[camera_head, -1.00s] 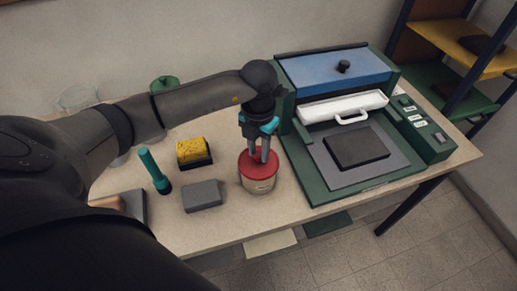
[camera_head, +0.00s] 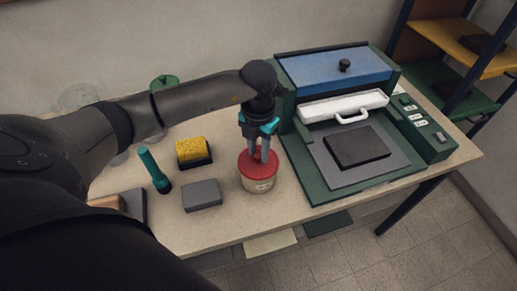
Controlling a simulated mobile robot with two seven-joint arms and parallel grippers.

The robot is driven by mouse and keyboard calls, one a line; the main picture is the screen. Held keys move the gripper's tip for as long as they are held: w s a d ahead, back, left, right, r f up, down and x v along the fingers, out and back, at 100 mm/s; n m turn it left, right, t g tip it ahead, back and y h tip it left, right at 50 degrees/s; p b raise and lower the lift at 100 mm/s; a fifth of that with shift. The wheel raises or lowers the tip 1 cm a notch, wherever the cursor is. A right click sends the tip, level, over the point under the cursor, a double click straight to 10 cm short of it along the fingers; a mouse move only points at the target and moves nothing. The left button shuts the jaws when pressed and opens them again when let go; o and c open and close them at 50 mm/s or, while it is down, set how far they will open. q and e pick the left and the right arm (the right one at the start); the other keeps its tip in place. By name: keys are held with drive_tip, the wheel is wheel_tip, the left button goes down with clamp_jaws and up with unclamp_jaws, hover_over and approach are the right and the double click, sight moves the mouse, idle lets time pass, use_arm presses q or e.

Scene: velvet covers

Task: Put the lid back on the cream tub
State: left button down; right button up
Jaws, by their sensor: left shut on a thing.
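The cream tub (camera_head: 260,184) stands upright on the table, left of the green machine. The red lid (camera_head: 248,167) sits on top of the tub and looks level; I cannot tell whether it is fully seated. My left gripper (camera_head: 262,160) points down from above, its fingers shut at the middle of the lid. The part of the lid between the fingers is mostly hidden. My right gripper is not in view.
The green machine (camera_head: 298,157) with a blue cover (camera_head: 335,69) and white handle takes up the table's right side. Left of the tub are a grey block (camera_head: 202,195), a yellow sponge-like block (camera_head: 193,150) and a teal-handled tool (camera_head: 153,168). Shelves (camera_head: 450,85) stand at the right.

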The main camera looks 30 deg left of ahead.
use_arm(q)
drive_tip(key=shift+c, duration=0.2)
unclamp_jaws()
idle(0.4)
drive_tip(key=shift+r+p, duration=2.7)
drive_tip(key=shift+r, duration=0.8)
clamp_jaws()
